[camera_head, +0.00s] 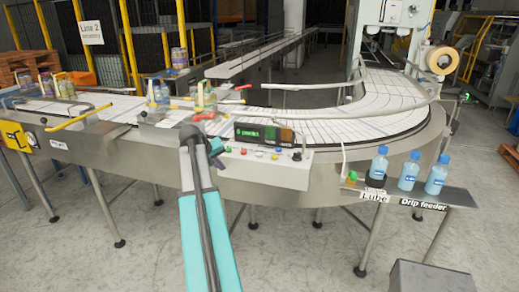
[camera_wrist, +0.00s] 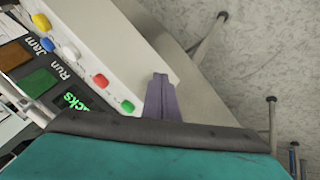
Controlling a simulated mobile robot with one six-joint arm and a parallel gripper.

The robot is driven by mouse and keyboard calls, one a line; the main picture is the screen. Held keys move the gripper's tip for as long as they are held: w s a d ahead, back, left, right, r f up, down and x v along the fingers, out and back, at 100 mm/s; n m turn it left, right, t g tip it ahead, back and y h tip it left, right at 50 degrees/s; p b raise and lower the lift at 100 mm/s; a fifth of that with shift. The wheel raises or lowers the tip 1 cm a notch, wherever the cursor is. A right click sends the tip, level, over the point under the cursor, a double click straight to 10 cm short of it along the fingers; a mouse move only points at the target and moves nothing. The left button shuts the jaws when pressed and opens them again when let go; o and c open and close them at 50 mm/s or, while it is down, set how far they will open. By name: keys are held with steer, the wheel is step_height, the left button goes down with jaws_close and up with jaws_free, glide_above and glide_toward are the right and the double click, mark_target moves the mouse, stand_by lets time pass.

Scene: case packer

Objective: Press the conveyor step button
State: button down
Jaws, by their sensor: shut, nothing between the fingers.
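The control panel (camera_head: 265,168) is a pale box on the conveyor's front side, with a lit green display (camera_head: 250,134). I cannot read which is the step button. My gripper (camera_head: 218,150) is at the panel's left end. In the wrist view its purple-grey fingers (camera_wrist: 160,80) are shut and empty, beside the green button and apart from it in the picture.
The curved conveyor (camera_head: 340,130) runs behind the panel, with bottles and cans on its left stretch. Several blue bottles (camera_head: 407,172) stand on the drip feeder shelf (camera_head: 455,195) at right.

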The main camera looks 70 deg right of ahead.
steer(key=s+d+r+m+p, duration=0.1)
steer(key=s+d+r, duration=0.3)
steer(key=s+r, duration=0.2)
steer(key=s+d+r+m+g+h+p, duration=0.1)
steer(key=s+d+r, duration=0.4)
steer(key=r, duration=0.5)
steer(key=shift+s+r, duration=0.15)
steer(key=shift+s, duration=0.7)
steer(key=shift+a, duration=0.1)
steer(key=b, duration=0.4)
glide_above(257, 155)
steer(key=shift+f, duration=4.4)
